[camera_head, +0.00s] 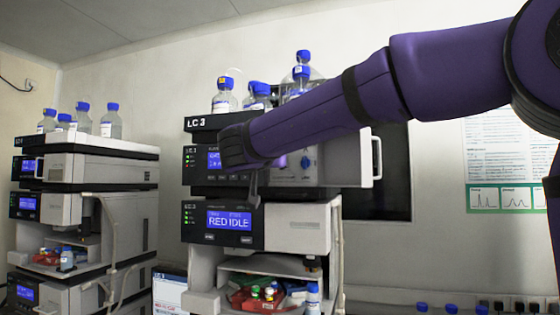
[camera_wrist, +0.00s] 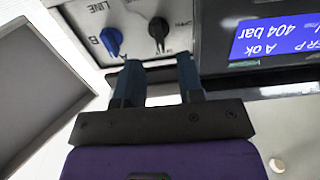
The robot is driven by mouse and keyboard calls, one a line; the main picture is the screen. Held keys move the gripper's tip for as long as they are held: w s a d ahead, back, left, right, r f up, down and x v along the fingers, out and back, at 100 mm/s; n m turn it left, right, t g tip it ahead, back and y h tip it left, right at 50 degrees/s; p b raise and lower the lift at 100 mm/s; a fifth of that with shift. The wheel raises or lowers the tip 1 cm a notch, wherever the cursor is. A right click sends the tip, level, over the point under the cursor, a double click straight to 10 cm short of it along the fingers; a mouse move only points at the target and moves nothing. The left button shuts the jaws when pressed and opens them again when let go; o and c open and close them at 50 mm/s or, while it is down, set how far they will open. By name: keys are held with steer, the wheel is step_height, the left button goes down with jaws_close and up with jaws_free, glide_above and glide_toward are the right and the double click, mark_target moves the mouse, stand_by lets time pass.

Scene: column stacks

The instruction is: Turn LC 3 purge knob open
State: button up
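The LC 3 stack (camera_head: 205,123) stands in the middle of the head view. In the wrist view, a black knob (camera_wrist: 158,28) sits on its light panel, pointer roughly along the picture's vertical. A blue knob (camera_wrist: 111,41) with A, B and LINE markings is beside it; it also shows in the head view (camera_head: 306,161). My gripper (camera_wrist: 160,62) is open and empty. Its two fingers point at the panel, just short of the black knob in the picture; contact is not visible. In the head view my purple arm crosses the upper module and hides the black knob.
A blue display (camera_wrist: 275,38) reading 404 bar is right of the knobs in the wrist view. Capped bottles (camera_head: 258,97) stand on top of LC 3. A white handle (camera_head: 376,160) juts out at the right. Another stack (camera_head: 100,150) stands at left.

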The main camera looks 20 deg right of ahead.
steer(key=shift+x, duration=2.25)
jaws_close()
